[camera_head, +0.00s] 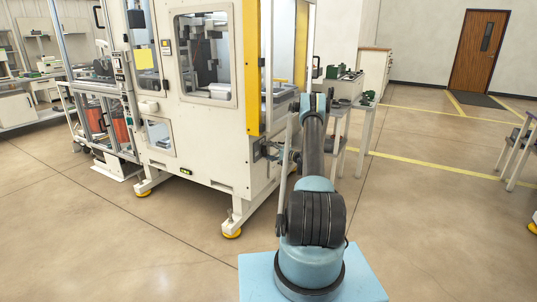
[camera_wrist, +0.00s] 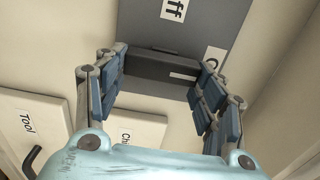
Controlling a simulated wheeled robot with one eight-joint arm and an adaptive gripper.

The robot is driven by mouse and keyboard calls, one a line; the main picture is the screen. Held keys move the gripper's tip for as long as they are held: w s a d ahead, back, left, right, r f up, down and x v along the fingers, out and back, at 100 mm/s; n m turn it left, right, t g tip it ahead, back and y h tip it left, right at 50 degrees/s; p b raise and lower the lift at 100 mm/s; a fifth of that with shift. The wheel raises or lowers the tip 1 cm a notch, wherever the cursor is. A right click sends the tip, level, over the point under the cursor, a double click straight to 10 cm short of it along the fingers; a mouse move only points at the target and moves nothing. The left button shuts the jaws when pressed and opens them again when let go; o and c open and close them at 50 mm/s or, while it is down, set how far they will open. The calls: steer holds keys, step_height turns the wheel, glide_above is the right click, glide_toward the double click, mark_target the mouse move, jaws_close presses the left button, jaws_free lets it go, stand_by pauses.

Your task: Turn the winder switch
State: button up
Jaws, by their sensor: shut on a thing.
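In the wrist view, a dark switch handle (camera_wrist: 150,68) stands out from a grey panel (camera_wrist: 205,12). A white label (camera_wrist: 183,8) on the panel shows part of a word ending in "ff". The handle carries a small white mark near its right end. My gripper (camera_wrist: 165,62) has its blue-padded fingers at the two ends of the handle and is shut on it. The handle lies roughly level across the picture. In the head view, my arm reaches to the right side of the cream machine (camera_head: 210,135); the switch cannot be made out there.
Pale panels labelled "Tool" (camera_wrist: 28,122) and "Ch…" (camera_wrist: 126,137) lie close to the gripper, the first with a dark handle (camera_wrist: 32,160). Grey tables (camera_head: 345,115) stand right of the machine. The floor (camera_head: 440,215) at the right is mostly clear.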

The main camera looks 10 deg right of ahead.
steer(key=shift+f, duration=0.1)
steer(key=o, duration=1)
steer(key=shift+o, duration=0.2)
steer(key=v, duration=1.2)
